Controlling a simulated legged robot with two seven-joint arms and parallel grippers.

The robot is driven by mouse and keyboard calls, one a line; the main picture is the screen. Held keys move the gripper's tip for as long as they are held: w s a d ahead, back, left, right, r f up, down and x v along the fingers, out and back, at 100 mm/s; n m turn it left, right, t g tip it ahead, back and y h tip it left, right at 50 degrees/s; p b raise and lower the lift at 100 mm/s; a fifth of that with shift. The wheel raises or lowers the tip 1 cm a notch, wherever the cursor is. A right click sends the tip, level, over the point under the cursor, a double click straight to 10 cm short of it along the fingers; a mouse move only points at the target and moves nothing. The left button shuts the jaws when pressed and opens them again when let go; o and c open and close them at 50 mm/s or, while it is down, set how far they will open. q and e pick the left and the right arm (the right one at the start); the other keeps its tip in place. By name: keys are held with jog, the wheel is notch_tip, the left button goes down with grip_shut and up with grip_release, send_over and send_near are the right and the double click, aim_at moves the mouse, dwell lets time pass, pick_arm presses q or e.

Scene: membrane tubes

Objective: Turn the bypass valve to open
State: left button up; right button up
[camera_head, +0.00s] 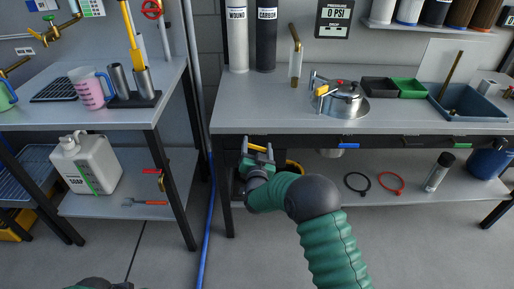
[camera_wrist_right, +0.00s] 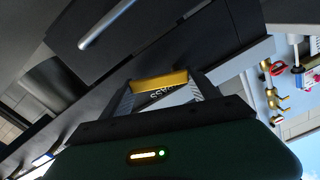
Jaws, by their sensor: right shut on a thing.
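A yellow bypass valve handle (camera_wrist_right: 160,80) sits between the two fingers in the right wrist view. Part of a dark label with pale lettering shows just below it. My right gripper (camera_wrist_right: 163,88) is shut on this handle. In the head view, my right gripper (camera_head: 258,150) is at the left front edge of the right bench, and a bit of the yellow handle (camera_head: 256,147) shows at its fingers. The valve body and pipe are hidden, so I cannot tell how far the handle is turned. My left gripper is not visible; only a piece of my left arm shows at the bottom.
The floor in front is clear.

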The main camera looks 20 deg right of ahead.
jog(key=m+b, duration=0.1)
jog(key=m, duration=0.1)
jog(key=f+m+b, duration=0.1)
jog(key=m, duration=0.1)
jog(key=f+m+b, duration=0.1)
jog(key=m, duration=0.1)
jog(key=shift+a+m, duration=0.25)
jog(key=shift+m, duration=0.05)
jog(key=m, duration=0.1)
jog(key=m+b, duration=0.2)
jog(key=m, duration=0.1)
jog(key=shift+w+a+f, duration=0.15)
jog(key=shift+a+f, duration=0.2)
jog(key=shift+a+f+m+b, duration=0.15)
jog(key=shift+m+b, duration=0.25)
jog(key=shift+m, duration=0.4)
jog(key=shift+a+r+m+b, duration=0.1)
jog(key=shift+a+m+b, duration=0.2)
jog(key=shift+m, duration=0.5)
jog(key=shift+d+f, duration=0.1)
jog(key=o, duration=1.2)
jog(key=shift+o, duration=0.8)
jog(key=shift+w, duration=0.1)
jog(key=shift+r, duration=0.3)
